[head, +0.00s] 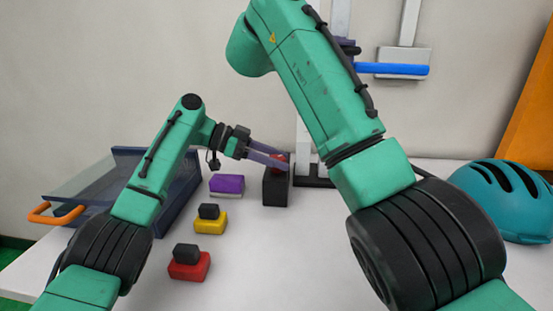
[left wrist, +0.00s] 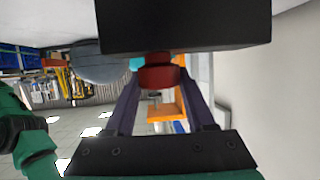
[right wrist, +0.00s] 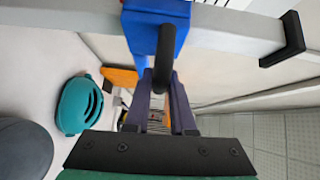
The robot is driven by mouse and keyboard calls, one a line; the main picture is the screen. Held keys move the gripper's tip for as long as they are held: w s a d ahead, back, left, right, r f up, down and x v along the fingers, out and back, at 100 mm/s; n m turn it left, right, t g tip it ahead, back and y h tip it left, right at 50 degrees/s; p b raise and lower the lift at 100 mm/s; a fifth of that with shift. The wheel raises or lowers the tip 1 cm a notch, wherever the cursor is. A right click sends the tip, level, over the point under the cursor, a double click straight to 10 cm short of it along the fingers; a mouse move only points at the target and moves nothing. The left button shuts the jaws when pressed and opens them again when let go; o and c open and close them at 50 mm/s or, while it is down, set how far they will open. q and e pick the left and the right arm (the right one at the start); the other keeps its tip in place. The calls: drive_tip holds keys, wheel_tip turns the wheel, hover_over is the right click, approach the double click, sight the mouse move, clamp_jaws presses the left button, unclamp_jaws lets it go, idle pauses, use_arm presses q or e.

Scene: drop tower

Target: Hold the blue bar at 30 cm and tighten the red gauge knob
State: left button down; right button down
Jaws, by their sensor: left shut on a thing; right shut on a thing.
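The red gauge knob (head: 277,158) sits on top of a black block (head: 276,188) at the foot of the tower. My left gripper (head: 272,156) is shut on the knob from the left; the left wrist view shows the red knob (left wrist: 158,73) between its fingers, under the black block (left wrist: 185,25). The blue bar (head: 392,69) is level on the tower, raised above the table. My right gripper (head: 350,47) is shut on a black handle (right wrist: 163,62) of the blue bar (right wrist: 150,28). My right arm hides part of the tower and bar in the head view.
A blue-framed clear guard (head: 90,180) with an orange handle stands at left. Purple (head: 227,185), yellow (head: 211,225) and red (head: 189,265) blocks lie on the white table in front of the tower. A teal helmet (head: 500,195) sits at right.

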use_arm(q)
drive_tip(key=shift+a, duration=0.1)
idle(0.3)
drive_tip(key=shift+c, duration=1.3)
unclamp_jaws()
